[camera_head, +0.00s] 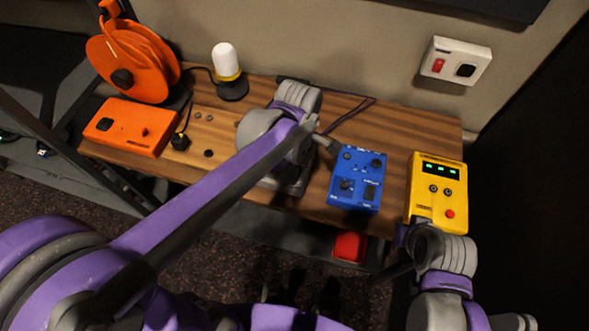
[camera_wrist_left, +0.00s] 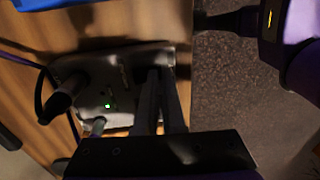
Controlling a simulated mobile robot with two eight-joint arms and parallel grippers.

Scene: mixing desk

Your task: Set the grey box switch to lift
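The grey box (camera_head: 293,184) sits on the wooden desk near its front edge, mostly hidden by my left arm in the head view. In the left wrist view the grey box (camera_wrist_left: 125,62) shows a lit green light, a dark knob or plug (camera_wrist_left: 65,93) at its left side and small dark markings. My left gripper (camera_wrist_left: 156,76) is over the box's right part, its two fingers close together and seemingly shut. The fingers cover whatever lies beneath them, so I cannot make out the switch or any contact. My right gripper (camera_head: 401,238) is at the desk's front right, below the yellow box; its fingers are unclear.
A blue box (camera_head: 345,187) and a yellow box (camera_head: 424,208) stand to the right on the desk (camera_head: 230,150). At the left are an orange box (camera_head: 127,143), an orange cable reel (camera_head: 143,57) and a white-topped lamp (camera_head: 225,62). A wall switch plate (camera_head: 455,61) is behind.

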